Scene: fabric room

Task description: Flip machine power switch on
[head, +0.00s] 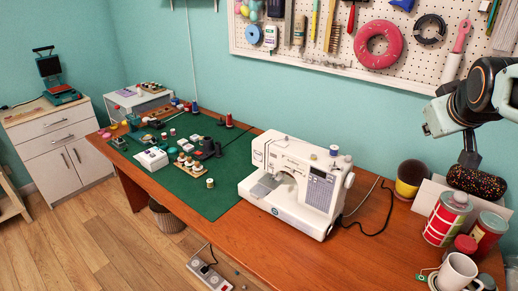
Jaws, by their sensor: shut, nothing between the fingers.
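I cannot make out the power switch at this size. My gripper (469,160) is at the upper right, pointing down, shut and empty. It is well to the right of the machine, apart from it, and appears above or in front of a dark speckled item (475,183).
Red-striped cans (446,218), a white mug (457,272) and a yellow-and-dark pot (409,178) crowd the table's right end. Spools and small items cover the green mat (212,207). A pegboard (335,40) hangs behind. The table (262,238) is bare in front of the machine.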

